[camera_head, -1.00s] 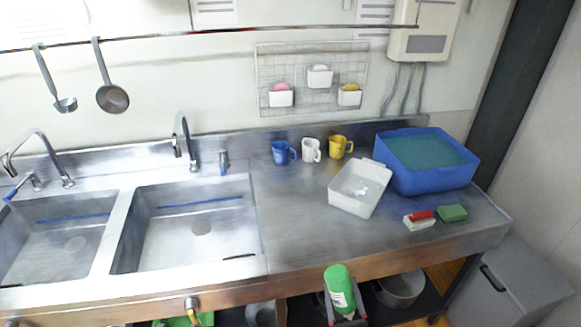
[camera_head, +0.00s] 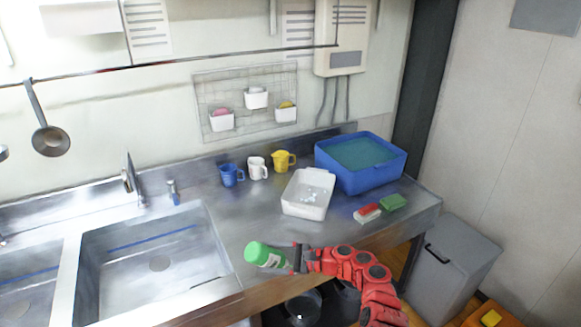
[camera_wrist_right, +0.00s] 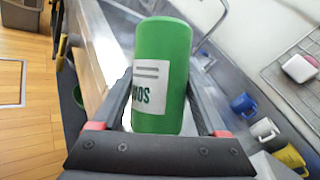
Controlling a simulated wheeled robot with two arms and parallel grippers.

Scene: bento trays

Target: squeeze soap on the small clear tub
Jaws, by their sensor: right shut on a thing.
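The small clear tub (camera_head: 296,208) is a whitish, see-through tub on the steel counter, with some pale bits inside. The green soap bottle (camera_head: 265,256) has a white label. My right gripper (camera_head: 298,259) is shut on it, with the bottle tilted near the counter's front edge, left of and nearer than the tub. In the right wrist view the bottle (camera_wrist_right: 162,75) stands between the two fingers of the gripper (camera_wrist_right: 160,115). My left gripper is not in view.
A blue bin (camera_head: 398,170) with greenish contents stands behind the tub. A red-and-white sponge (camera_head: 367,213) and a green sponge (camera_head: 392,202) lie to its right. Blue (camera_head: 231,176), white (camera_head: 257,168) and yellow (camera_head: 283,161) mugs stand behind. A sink (camera_head: 155,265) is at left.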

